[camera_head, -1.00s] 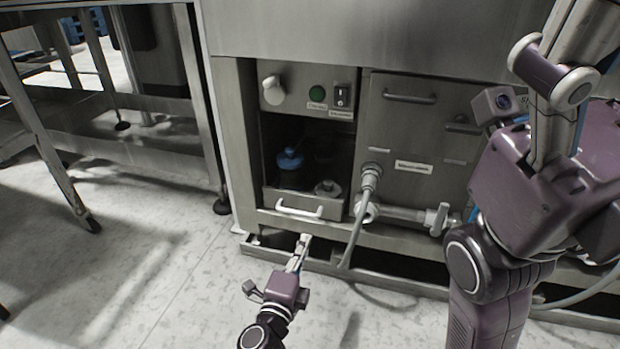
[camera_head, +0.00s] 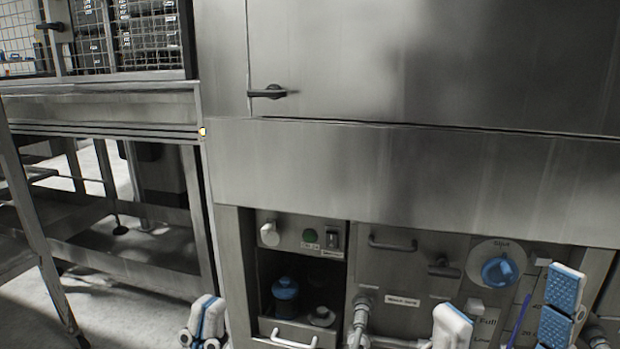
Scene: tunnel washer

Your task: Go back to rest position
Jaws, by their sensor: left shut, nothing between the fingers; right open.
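My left gripper (camera_head: 205,322) shows at the bottom edge, left of centre, with white fingers and blue pads pointing up. It is shut and empty, in front of the machine's left edge. My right gripper (camera_head: 507,315) is at the bottom right, its two white and blue fingers wide apart with nothing between them. It is in front of the machine's lower panel. The rest of both arms is out of view.
The steel machine (camera_head: 420,180) fills the centre and right. Its lower front has a compartment with a blue-capped bottle (camera_head: 285,295), a drawer handle (camera_head: 290,341), a blue knob (camera_head: 499,271) and a pipe (camera_head: 360,325). A steel table frame (camera_head: 125,270) stands at left.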

